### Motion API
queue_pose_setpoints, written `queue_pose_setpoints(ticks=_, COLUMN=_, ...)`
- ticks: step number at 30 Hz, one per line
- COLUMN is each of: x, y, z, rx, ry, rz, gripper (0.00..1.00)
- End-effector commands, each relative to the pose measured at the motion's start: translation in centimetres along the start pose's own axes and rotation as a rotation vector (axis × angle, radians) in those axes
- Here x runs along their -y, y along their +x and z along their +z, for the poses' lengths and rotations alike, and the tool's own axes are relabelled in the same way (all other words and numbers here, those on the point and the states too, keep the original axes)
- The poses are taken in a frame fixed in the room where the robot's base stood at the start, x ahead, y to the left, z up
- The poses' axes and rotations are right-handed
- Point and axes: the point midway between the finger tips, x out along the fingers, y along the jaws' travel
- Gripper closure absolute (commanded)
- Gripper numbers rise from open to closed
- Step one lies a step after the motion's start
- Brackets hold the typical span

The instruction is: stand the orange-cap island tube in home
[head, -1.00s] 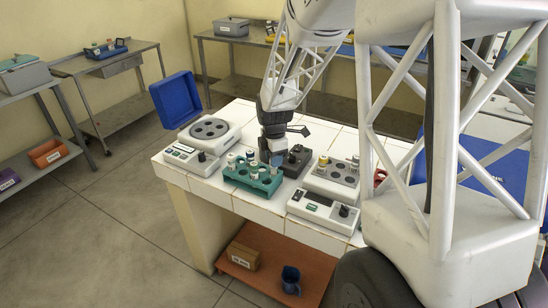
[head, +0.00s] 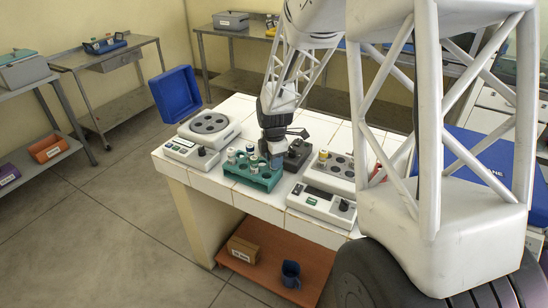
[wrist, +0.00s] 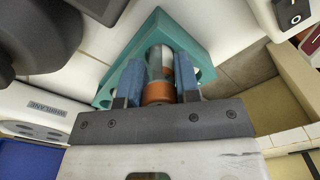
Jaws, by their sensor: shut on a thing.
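My gripper (head: 277,161) is at the right end of the teal rack (head: 237,171) on the white bench in the head view. In the wrist view, the blue fingers of my gripper (wrist: 159,82) are shut on the orange-cap tube (wrist: 157,66). Its orange cap is nearest the palm, and its clear body with a white and orange label points away, toward the teal rack (wrist: 196,40). The tube overlaps the rack in that view. Its far end is hidden, so I cannot tell whether it is in a hole.
Other tubes (head: 231,154) stand toward the left of the rack. A device with a round plate (head: 209,124) stands left, a dark block (head: 297,154) right of my gripper, and a grey block with wells (head: 335,170) further right. A control box (head: 322,203) is at the front.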

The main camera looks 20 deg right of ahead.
Motion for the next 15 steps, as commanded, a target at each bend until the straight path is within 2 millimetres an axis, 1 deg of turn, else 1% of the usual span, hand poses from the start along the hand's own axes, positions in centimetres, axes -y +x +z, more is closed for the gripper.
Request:
queue_pose_setpoints(ticks=11, x=-0.02, y=0.15, z=0.00, rx=0.000, ry=0.000, rz=0.001, gripper=0.93)
queue_pose_setpoints(ticks=12, x=-0.02, y=0.15, z=0.00, rx=0.000, ry=0.000, rz=0.001, gripper=0.64)
queue_pose_setpoints(ticks=15, x=-0.01, y=0.15, z=0.00, rx=0.000, ry=0.000, rz=0.001, gripper=0.48)
